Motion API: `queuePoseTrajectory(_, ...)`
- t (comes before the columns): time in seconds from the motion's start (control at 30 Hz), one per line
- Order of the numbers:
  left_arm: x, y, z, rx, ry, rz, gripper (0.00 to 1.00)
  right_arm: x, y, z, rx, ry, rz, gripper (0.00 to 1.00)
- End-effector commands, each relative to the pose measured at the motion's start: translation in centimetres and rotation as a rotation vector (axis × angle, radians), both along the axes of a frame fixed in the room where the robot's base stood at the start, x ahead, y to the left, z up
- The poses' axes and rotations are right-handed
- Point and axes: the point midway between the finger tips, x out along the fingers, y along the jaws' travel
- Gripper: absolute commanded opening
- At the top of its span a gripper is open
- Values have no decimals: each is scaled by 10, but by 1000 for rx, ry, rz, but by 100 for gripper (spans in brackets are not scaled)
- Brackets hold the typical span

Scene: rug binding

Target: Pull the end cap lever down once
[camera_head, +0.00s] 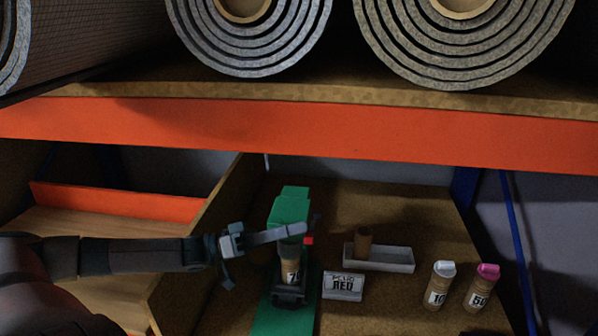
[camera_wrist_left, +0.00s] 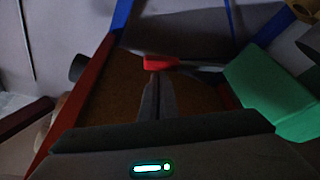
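The green end cap press (camera_head: 290,206) stands on the bench in the middle of the head view. A brown tube (camera_head: 290,270) with a partly hidden label stands upright in it. The lever's red end (camera_head: 309,240) shows at the press's right side; in the wrist view the red end (camera_wrist_left: 165,62) joins a dark grey bar. My left gripper (camera_head: 300,232) reaches across the front of the press from the left. Its fingers (camera_wrist_left: 154,80) look closed together, with the tips right by the red end. Whether they touch it is unclear. My right gripper is not seen.
Tubes with a white cap (camera_head: 440,285) and pink cap (camera_head: 482,288) stand farther right. An orange shelf beam (camera_head: 300,137) crosses above.

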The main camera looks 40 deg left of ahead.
Motion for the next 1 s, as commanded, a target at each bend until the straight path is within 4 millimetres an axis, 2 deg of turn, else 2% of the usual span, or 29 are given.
queuePoseTrajectory(0.53, -1, -1, 3, 1, 2, -2, 0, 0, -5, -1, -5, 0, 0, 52)
queuePoseTrajectory(1.0, -1, -4, 40, -1, 0, -5, 0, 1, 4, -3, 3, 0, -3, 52)
